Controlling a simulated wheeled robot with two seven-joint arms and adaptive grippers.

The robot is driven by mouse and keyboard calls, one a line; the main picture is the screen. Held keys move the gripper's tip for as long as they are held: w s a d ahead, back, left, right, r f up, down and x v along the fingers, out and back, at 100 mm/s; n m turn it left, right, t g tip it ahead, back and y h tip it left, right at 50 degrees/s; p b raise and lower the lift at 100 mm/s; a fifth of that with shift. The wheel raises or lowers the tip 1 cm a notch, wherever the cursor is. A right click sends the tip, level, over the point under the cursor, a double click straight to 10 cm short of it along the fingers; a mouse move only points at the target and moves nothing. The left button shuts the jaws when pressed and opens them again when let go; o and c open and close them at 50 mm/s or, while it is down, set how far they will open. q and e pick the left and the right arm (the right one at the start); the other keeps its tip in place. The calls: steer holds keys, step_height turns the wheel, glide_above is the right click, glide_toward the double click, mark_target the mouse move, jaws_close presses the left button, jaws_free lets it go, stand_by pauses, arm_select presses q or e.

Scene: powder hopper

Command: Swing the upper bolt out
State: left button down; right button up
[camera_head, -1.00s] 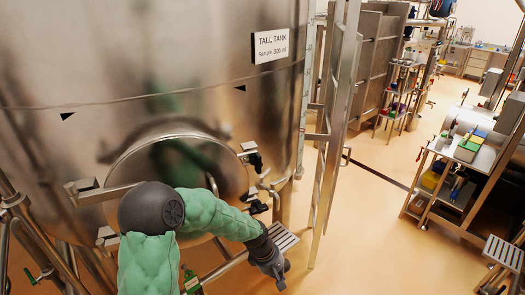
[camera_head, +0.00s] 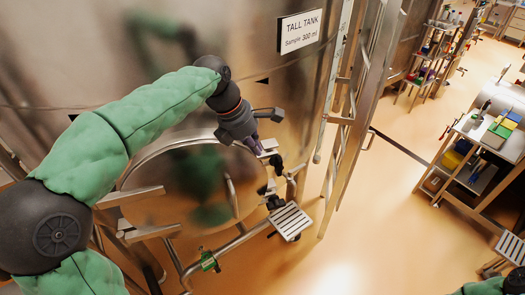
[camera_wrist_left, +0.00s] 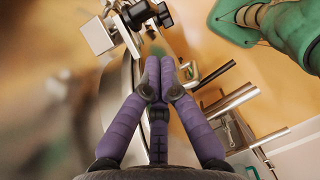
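The upper bolt (camera_head: 276,161), with a black knob, sits at the upper right edge of the tank's round hatch (camera_head: 180,190), beside a metal bracket. A second, lower black bolt (camera_head: 274,201) sits below it. My left gripper (camera_head: 258,147), with purple fingers, is just up and left of the upper bolt and partly in front of its bracket. In the left wrist view, my left gripper's fingertips (camera_wrist_left: 160,65) look close together with nothing seen between them. A black knob and metal bracket (camera_wrist_left: 98,37) are beyond them. I cannot tell whether the fingers touch the bolt. My right gripper is not in view.
Metal brackets (camera_head: 145,233) stick out at the hatch's left. A ladder (camera_head: 350,130) stands right of the tank. The floor beyond is open up to a workbench (camera_head: 468,165).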

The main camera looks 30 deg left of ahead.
arm_select(q)
steer(key=x, duration=0.9)
steer(key=shift+w+f, duration=0.2)
steer(key=shift+f, duration=0.15)
